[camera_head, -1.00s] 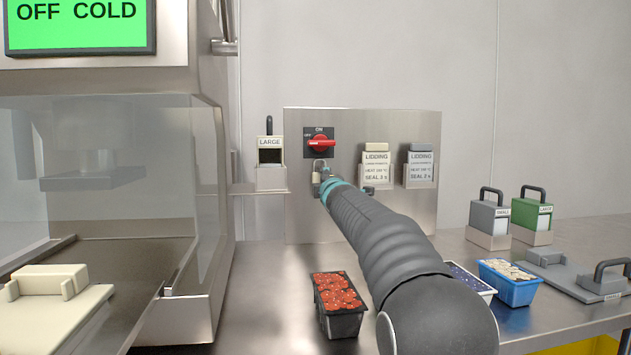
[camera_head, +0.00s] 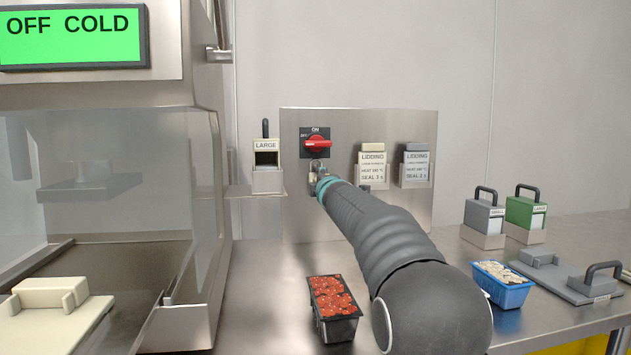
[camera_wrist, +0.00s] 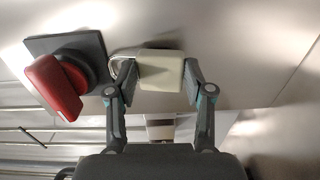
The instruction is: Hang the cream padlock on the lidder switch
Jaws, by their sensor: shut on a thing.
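The cream padlock (camera_wrist: 161,70) is between the fingers of my gripper (camera_wrist: 154,88), which is shut on its body in the wrist view. Its metal shackle (camera_wrist: 122,68) points left toward the red switch handle (camera_wrist: 52,88). In the head view the padlock (camera_head: 314,170) is just below the lidder switch (camera_head: 317,144), a red rotary handle on a dark plate marked ON and OFF. The handle lies about level. My gripper (camera_head: 319,177) is mostly hidden by my arm there. Whether the shackle passes through the switch I cannot tell.
The steel panel (camera_head: 400,215) also carries two lidding cards (camera_head: 372,165) in holders. A black tray of red fruit (camera_head: 334,305) and a blue tray (camera_head: 505,288) stand on the bench near my arm. Grey and green handled blocks (camera_head: 526,212) stand at the right.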

